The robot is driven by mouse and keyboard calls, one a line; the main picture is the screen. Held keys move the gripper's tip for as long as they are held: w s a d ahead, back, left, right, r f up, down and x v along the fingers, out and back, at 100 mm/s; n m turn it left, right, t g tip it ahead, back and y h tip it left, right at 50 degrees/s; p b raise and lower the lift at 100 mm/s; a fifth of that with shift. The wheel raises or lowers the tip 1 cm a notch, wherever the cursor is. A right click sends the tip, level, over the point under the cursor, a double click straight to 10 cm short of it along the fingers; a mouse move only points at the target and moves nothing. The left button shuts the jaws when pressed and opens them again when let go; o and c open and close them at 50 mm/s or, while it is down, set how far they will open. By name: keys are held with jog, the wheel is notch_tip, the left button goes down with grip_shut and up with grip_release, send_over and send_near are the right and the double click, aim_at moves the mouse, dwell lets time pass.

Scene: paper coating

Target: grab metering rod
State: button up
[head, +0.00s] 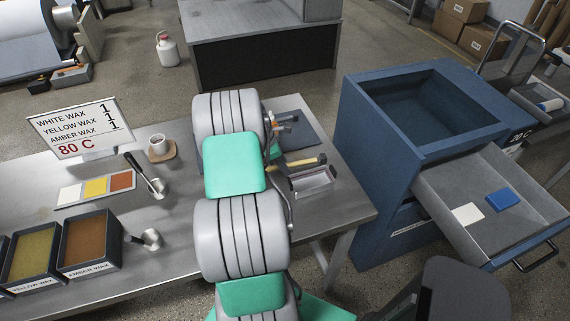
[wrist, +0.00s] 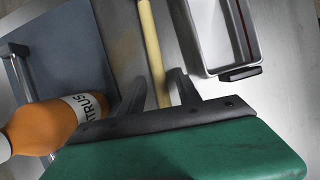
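A pale yellow, round rod-like piece (wrist: 152,48), possibly the metering rod, runs up between my fingers in the wrist view. In the head view a yellow piece with a dark end (head: 305,161) lies on the table just right of my arm. My gripper (wrist: 157,88) is open, with one dark finger on each side of the rod and gaps between. I cannot tell whether the fingers are at its height or above it. The rod's near end is hidden behind my gripper. In the head view my arm hides the gripper.
An orange bottle (wrist: 42,122) is close on the left, by a blue-grey board (wrist: 45,65). A metal tray (wrist: 222,35) is close on the right. Wax tins (head: 90,243) and ladles stand at the table's left. A blue cabinet (head: 375,150) with an open drawer (head: 530,215) stands right.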

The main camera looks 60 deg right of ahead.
grip_shut()
dwell(0.3)
jog(key=shift+r, duration=0.1)
